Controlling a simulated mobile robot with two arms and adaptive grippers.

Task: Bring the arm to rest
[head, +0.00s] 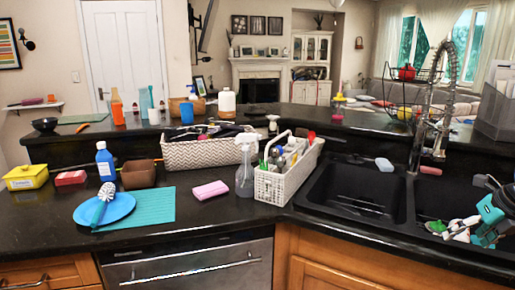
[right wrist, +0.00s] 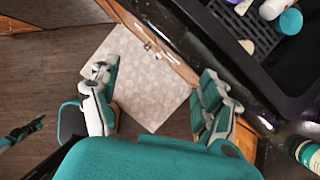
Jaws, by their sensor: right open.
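My right gripper (head: 487,220) shows at the right edge of the head view, in front of the right sink basin and partly cut off by the frame. In the right wrist view its two teal and white fingers (right wrist: 158,92) are spread wide apart. Nothing is between them; the floor and a pale mat show below. The gripper is empty. My left gripper is not in view.
The double sink (head: 308,198) has a tall spring faucet (head: 437,95). A white basket (head: 287,172), spray bottle (head: 244,170) and blue plate (head: 117,212) stand on the dark counter. In the wrist view the pale mat (right wrist: 150,75) lies beside the wooden cabinets (right wrist: 165,45).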

